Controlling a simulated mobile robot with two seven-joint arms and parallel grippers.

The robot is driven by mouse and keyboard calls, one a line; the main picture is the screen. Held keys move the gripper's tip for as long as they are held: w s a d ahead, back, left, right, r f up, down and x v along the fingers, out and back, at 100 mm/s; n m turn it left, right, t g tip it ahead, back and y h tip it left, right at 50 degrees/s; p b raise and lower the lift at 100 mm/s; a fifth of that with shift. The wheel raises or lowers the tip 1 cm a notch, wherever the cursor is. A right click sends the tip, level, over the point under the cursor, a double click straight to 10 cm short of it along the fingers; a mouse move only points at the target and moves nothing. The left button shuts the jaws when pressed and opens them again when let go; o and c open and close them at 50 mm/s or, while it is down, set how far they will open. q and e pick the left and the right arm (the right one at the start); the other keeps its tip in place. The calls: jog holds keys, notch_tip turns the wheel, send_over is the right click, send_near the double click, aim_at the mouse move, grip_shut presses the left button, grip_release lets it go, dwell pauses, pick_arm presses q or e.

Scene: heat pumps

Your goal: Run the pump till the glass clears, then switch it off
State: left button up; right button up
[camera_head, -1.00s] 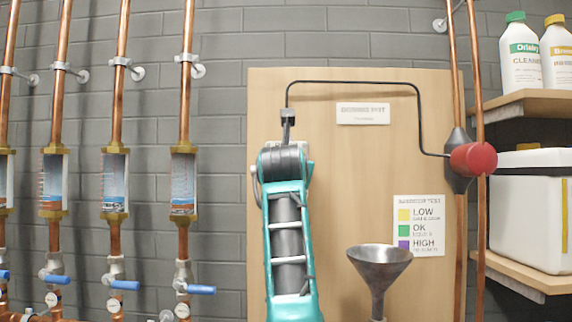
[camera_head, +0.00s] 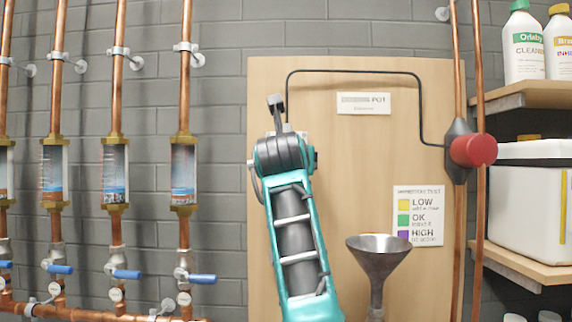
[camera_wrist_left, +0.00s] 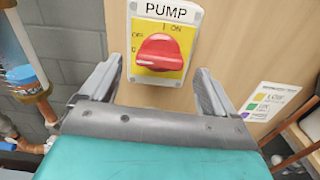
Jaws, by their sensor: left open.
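The pump switch, a red knob (camera_wrist_left: 160,52) on a yellow plate (camera_wrist_left: 186,22) under a PUMP label, faces my left gripper in the left wrist view. ON and OFF marks show; I cannot tell the exact setting. My left gripper (camera_wrist_left: 152,90) is open, its fingers on either side below the knob, with nothing held. In the head view it is the dark tip (camera_head: 277,106) of my teal arm, which hides the switch. Sight glasses (camera_head: 183,175) (camera_head: 115,172) (camera_head: 53,174) on the copper pipes show bluish contents with reddish matter low down. My right gripper is out of view.
A metal funnel (camera_head: 378,255) stands right of my arm, before a wooden panel (camera_head: 350,150). A black tube runs to a red fitting (camera_head: 473,150). A LOW/OK/HIGH card (camera_head: 418,214) hangs on the panel. Shelves (camera_head: 525,95) with bottles are at right, blue-handled valves (camera_head: 125,274) at left.

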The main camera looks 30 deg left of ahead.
pick_arm(q)
jog(key=b+v, duration=0.2)
jog(key=v, duration=0.3)
jog(key=shift+s, duration=0.1)
jog(key=shift+f, duration=0.1)
dwell(0.5)
